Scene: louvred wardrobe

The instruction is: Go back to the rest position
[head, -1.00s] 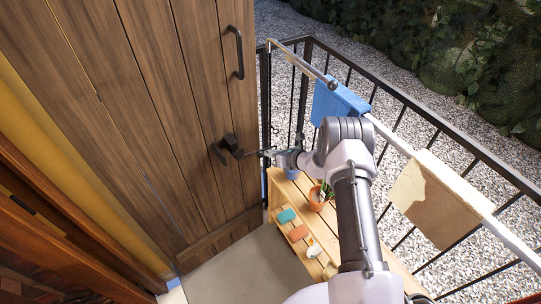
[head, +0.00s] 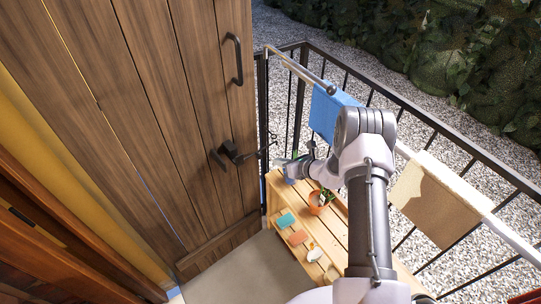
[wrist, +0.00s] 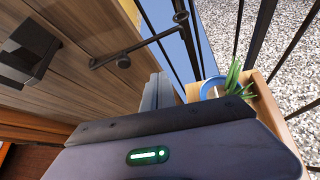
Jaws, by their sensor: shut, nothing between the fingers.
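My gripper (head: 281,162) is in front of the wooden door (head: 165,110), to the right of its dark lever handle and latch box (head: 232,152). In the wrist view its two fingers (wrist: 157,90) are together with nothing between them. A gap shows between the fingers and the dark lever rod (wrist: 140,46) on the door. The dark handle box also shows in the wrist view (wrist: 28,52). My arm reaches out over the wooden bench, and its wrist hides part of what lies behind it.
A wooden bench (head: 335,232) below holds a potted plant (head: 320,200) and several small items. A railing (head: 440,125) and a rail with a blue cloth (head: 328,108) and a tan cloth (head: 432,205) are close on the right. Grey floor (head: 235,275) is clear at the front.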

